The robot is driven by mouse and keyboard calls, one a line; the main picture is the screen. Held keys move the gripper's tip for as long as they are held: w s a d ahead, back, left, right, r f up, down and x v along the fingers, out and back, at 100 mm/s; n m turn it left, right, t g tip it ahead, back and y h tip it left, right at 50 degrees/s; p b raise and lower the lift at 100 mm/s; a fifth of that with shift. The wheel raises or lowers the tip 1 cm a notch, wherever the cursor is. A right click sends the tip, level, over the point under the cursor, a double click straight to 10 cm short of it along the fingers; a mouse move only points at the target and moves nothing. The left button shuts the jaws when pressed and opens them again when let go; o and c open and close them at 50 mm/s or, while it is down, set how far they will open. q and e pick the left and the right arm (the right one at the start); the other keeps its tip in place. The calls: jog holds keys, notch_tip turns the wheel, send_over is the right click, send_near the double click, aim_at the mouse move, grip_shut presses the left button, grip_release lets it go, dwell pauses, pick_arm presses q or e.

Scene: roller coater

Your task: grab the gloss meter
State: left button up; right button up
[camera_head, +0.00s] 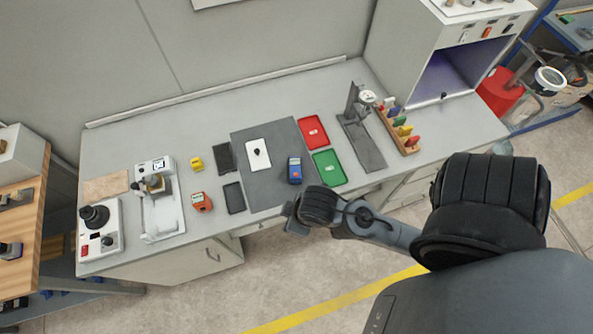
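Several small handheld devices lie on the grey bench, and I cannot tell for certain which one is the gloss meter. A blue device (294,171) with a dark face lies on the dark grey mat (270,185), near its right front edge. An orange-red device (202,203) and a smaller yellow device (196,164) lie farther left. My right gripper (292,217) is in front of the bench's front edge, just nearer to me than the blue device and apart from it. Its fingers are too small and hidden to read. My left gripper is out of view.
A white card (258,155) lies on the mat, with red (313,132) and green (328,168) trays to its right. A dial stand (366,146) and a wooden rack (397,131) stand farther right. Two dark trays lie left of the mat.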

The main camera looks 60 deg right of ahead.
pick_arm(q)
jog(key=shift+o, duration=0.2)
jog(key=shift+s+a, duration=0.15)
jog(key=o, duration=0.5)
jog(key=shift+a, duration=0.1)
